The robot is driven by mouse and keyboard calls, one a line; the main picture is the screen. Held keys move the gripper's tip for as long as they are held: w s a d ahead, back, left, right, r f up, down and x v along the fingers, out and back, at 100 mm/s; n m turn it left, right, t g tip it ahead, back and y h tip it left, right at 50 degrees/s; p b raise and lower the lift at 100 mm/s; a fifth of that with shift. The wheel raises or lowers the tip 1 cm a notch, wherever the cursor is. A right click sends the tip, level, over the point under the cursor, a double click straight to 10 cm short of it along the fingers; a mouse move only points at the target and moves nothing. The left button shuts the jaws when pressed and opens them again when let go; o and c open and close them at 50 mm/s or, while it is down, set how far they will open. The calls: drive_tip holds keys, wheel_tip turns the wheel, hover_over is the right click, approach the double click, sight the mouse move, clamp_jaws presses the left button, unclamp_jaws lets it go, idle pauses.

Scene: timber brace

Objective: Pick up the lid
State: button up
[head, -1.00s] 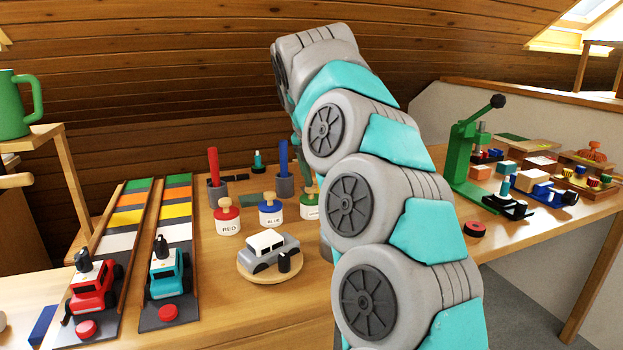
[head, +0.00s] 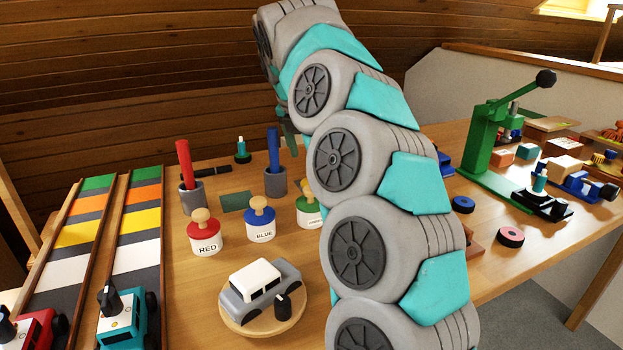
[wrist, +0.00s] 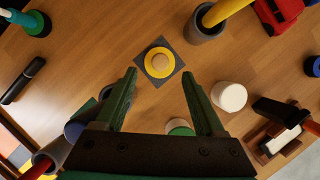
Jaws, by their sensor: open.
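A yellow lid (wrist: 150,67) with a round wooden knob lies on a dark square pad (wrist: 168,82) on the wooden table in the wrist view. My gripper (wrist: 158,73) is open and empty, its two green fingers apart, with the lid showing between and just past the fingertips. A white jar (wrist: 229,96) without a lid stands to the right of the pad. In the head view my arm hides the yellow lid and nearly all of the gripper.
Jars with a red lid (head: 203,235), a blue lid (head: 260,222) and a green lid (head: 308,209) stand left of my arm. A toy car (head: 262,290) sits on a round board. A green press (head: 490,140) stands right.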

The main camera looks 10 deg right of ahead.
drive_tip(key=x, duration=0.5)
drive_tip(key=shift+w+d+f, duration=0.1)
drive_tip(key=shift+f, duration=0.3)
clamp_jaws()
